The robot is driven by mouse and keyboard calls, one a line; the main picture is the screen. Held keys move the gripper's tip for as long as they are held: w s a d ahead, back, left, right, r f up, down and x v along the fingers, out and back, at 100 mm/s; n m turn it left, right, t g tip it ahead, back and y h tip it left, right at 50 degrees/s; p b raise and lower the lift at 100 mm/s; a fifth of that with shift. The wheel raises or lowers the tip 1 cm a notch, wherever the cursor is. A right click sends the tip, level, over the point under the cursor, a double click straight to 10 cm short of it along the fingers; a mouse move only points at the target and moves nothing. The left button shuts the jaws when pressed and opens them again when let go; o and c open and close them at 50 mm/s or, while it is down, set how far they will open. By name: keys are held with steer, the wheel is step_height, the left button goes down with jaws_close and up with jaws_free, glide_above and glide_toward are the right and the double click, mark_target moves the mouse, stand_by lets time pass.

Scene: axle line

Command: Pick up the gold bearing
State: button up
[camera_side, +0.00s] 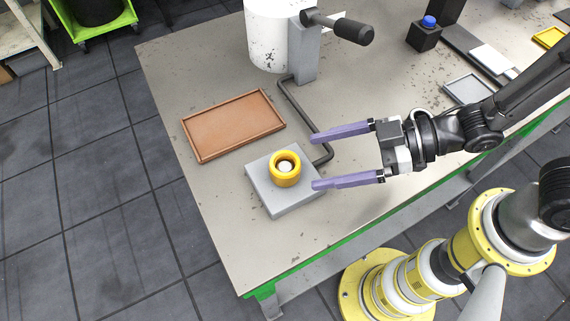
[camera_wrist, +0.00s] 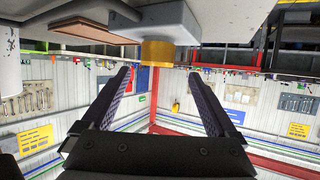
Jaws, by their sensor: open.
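The gold bearing (camera_side: 285,169) is a short ring standing on a grey block (camera_side: 284,206) near the table's left front. A pale post shows in its centre hole. My gripper (camera_side: 313,162) is open and empty, its two purple fingers lying roughly level and pointing left toward the bearing. In the side view the fingertips are just to the right of the bearing, with a gap. In the wrist view, which looks upside down, the bearing (camera_wrist: 158,53) hangs from the grey block (camera_wrist: 165,20), between and beyond the fingertips (camera_wrist: 161,73).
A brown tray (camera_side: 235,124) lies empty behind the block. A dark bent rod (camera_side: 305,119) runs from a white cylinder (camera_side: 272,35) on a grey stand to near the block. A black box with a blue button (camera_side: 425,35) and small trays stand at the right.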

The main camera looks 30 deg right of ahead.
mark_target(282, 166)
steer(key=shift+x, duration=3.65)
steer(key=shift+w+d+f, duration=0.1)
steer(key=shift+w, duration=0.05)
jaws_close()
